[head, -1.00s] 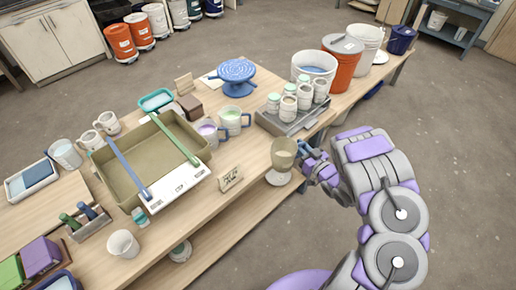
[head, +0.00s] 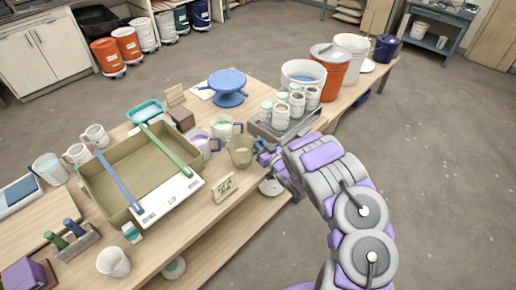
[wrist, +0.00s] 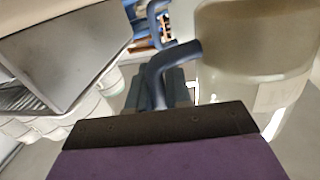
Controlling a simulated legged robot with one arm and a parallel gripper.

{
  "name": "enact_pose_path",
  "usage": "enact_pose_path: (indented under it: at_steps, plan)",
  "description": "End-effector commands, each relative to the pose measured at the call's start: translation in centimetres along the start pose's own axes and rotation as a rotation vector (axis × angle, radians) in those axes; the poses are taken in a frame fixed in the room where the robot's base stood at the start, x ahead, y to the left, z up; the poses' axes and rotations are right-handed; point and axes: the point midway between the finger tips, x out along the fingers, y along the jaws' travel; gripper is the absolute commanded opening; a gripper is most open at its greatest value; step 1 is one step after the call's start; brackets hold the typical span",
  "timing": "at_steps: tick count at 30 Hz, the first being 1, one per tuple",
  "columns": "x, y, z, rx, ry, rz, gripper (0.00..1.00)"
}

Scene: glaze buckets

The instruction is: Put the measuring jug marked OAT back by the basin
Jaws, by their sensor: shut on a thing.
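My gripper (head: 262,157) is shut on the handle of a beige measuring jug (head: 240,152), which stands about upright at the table's right edge. In the wrist view the jug (wrist: 258,55) fills the upper right, with its blue-grey handle (wrist: 168,68) at the jaws. A pale label shows on its side, but I cannot read the mark. I cannot tell whether its base touches the table. The olive basin (head: 112,200) lies to its left, with two sticks and a white board across it. A purple-filled jug (head: 199,146) and a green-filled jug (head: 222,128) stand between them.
A small card sign (head: 224,187) stands in front of the held jug. A grey tray (head: 296,133) of several jars is close behind it on the right. A blue turntable (head: 227,86) and buckets stand farther back. Some bare tabletop lies around the sign.

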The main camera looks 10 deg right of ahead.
Motion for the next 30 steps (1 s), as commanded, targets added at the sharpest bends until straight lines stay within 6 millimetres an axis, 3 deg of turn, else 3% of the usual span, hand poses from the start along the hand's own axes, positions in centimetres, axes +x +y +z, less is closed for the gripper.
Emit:
enact_pose_path:
  at_steps: [4, 15, 16, 21, 23, 30]
  plan:
    - [0.0, 0.2, 2.2, 0.003, 0.002, 0.000, 0.00]
    - [0.0, 0.3, 2.5, 0.000, 0.001, 0.000, 0.00]
    - [0.0, 0.2, 2.4, -0.001, 0.001, 0.000, 0.22]
    - [-0.1, 0.2, 2.4, 0.000, 0.001, 0.000, 0.38]
    - [-0.1, 0.3, 2.4, 0.000, 0.000, 0.000, 0.44]
    - [-0.1, 0.3, 2.4, 0.000, 0.000, 0.000, 0.44]
